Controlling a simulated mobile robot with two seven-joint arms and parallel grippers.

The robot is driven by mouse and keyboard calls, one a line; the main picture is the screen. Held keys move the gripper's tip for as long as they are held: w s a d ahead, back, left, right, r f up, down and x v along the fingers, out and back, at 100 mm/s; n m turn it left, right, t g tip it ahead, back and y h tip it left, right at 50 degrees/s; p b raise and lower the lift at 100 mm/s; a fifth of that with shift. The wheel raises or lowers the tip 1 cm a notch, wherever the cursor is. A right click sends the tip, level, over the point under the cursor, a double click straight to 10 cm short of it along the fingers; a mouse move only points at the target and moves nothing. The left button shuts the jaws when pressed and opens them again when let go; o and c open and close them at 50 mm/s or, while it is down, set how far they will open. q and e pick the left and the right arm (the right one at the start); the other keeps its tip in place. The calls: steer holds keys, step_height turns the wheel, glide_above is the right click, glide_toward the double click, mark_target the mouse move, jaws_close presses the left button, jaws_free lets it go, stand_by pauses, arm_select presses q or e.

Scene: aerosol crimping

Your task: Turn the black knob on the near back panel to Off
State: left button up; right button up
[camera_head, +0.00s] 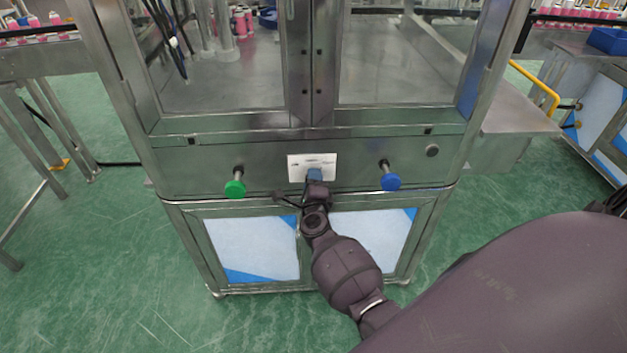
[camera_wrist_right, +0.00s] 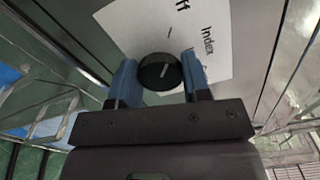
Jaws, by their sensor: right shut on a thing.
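The black knob (camera_wrist_right: 158,72) sits on a white label plate (camera_wrist_right: 120,25) in the right wrist view. It has a short pale pointer line on its face. Parts of printed words, "ff" and "Index", show on the plate. My right gripper (camera_head: 314,174) reaches the plate (camera_head: 297,161) on the panel in the head view and hides the knob there. Its blue fingers stand on either side of the knob in the wrist view, shut on it. My left gripper is not in view.
A green button (camera_head: 235,188) sticks out of the panel left of the plate, and a blue button (camera_head: 390,181) right of it. A small round fitting (camera_head: 432,150) is farther right. Glazed metal frames rise above the panel. Green floor lies around the machine.

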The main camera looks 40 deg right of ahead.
stand_by(0.4)
steer(key=o, duration=0.9)
steer(key=v, duration=1)
steer(key=shift+s+a+p, duration=0.3)
steer(key=shift+p, duration=0.1)
